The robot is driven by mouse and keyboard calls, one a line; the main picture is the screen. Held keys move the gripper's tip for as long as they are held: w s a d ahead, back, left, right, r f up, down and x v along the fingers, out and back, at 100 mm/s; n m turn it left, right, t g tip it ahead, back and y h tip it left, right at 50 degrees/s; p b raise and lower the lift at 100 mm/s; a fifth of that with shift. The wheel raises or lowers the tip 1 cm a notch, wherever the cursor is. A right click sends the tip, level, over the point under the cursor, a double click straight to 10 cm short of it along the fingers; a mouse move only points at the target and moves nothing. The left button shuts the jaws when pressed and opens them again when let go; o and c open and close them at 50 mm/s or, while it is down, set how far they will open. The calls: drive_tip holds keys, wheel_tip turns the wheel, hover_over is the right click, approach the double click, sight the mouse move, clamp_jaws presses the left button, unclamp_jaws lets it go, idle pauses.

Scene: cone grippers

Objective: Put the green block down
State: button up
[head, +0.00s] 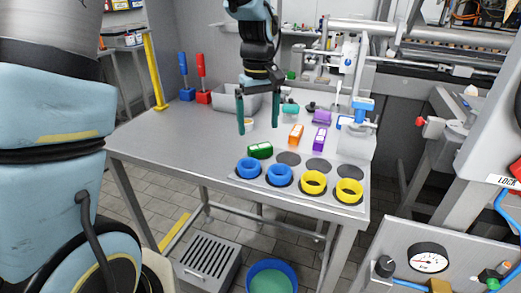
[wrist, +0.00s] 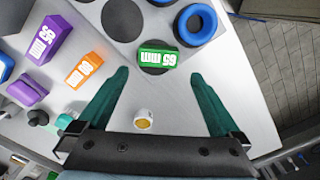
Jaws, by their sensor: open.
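In the wrist view the green block (wrist: 158,57) shows the white marking "65 mm", lies partly over a dark spot, and sits beyond my fingertips. My gripper (head: 259,128) is above the table, behind and left of the block in the head view. Its two green fingers are spread wide. The wrist view shows the gripper (wrist: 162,75) open, with nothing held between the fingers.
Blue rings (head: 249,168) and yellow rings (head: 313,182) stand along the plate's front. An orange block (head: 296,134) and a purple block (head: 320,138) stand right of the gripper. A small white cup (wrist: 144,119) lies between the finger bases in view. A grey bin (head: 228,98) is behind.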

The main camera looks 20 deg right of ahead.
sight(260, 146)
drive_tip(key=shift+s+d+f+p, duration=0.1)
drive_tip(key=shift+f+p, duration=0.35)
drive_tip(key=shift+f, duration=1.15)
drive_tip(key=shift+s+d+f+p, duration=0.1)
drive_tip(key=shift+f+p, duration=0.35)
drive_tip(key=shift+f, duration=1.1)
drive_tip(key=c, duration=1.5)
drive_tip(key=shift+r, duration=0.15)
